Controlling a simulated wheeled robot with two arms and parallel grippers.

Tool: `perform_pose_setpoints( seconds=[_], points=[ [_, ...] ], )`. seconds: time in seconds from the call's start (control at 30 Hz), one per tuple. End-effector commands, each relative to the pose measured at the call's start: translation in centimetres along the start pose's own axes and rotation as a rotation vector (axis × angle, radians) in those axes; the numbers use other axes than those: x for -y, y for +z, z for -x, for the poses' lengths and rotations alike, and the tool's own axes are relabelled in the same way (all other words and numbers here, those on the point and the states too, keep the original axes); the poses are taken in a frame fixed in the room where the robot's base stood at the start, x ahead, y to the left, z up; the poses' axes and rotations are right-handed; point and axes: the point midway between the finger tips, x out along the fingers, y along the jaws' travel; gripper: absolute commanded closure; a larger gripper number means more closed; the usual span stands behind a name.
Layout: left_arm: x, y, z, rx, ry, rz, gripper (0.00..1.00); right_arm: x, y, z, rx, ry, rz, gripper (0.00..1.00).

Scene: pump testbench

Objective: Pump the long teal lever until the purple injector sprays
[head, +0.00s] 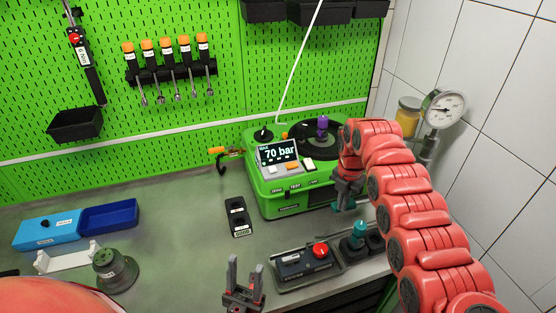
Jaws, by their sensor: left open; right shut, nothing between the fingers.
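The purple injector (322,127) stands upright at the black round part on top of the green testbench (262,185), whose display (279,153) reads 70 bar. I cannot make out a long teal lever; my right arm hides part of the bench's right side. A short teal piece (359,229) stands in a black holder near the table's front right. My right gripper (343,205) is shut, pointing down at the bench's front right corner; I cannot tell whether it touches it. My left gripper (246,267) is open and empty, low in front of the bench.
A tray with a red button (320,249) lies between my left gripper and the teal piece. A black two-hole block (237,215) lies left of the bench. Blue bins (109,216) are at left. A pressure gauge (443,106) stands by the tiled right wall.

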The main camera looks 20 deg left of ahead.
Motion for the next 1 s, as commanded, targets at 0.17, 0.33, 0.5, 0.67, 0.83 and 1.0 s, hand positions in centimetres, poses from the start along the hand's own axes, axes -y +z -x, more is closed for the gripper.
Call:
perform_pose_setpoints(
  seconds=[0.17, 0.33, 0.5, 0.67, 0.83, 1.0],
  points=[
    [0.2, 0.6, 0.4, 0.010, -0.002, -0.005, 0.50, 0.0, 0.0, -0.4, -0.001, 0.000, 0.001, 1.00],
    [0.2, 0.6, 0.4, 0.006, -0.002, -0.005, 0.50, 0.0, -0.1, -0.5, -0.001, 0.000, 0.001, 1.00],
    [0.2, 0.6, 0.8, 0.002, -0.001, -0.005, 0.50, -0.1, -0.1, -1.3, -0.001, 0.000, 0.001, 1.00],
    [0.2, 0.7, 1.4, 0.001, -0.001, -0.005, 0.50, -0.1, -0.2, -2.3, -0.001, 0.000, 0.001, 1.00],
    [0.2, 0.9, 2.1, 0.007, -0.002, -0.005, 0.50, -0.2, -0.3, -3.3, -0.002, 0.000, 0.001, 1.00],
    [0.1, 1.0, 2.3, 0.016, -0.002, -0.005, 0.50, -0.2, -0.2, -3.5, -0.004, -0.001, 0.003, 1.00]
  ],
)
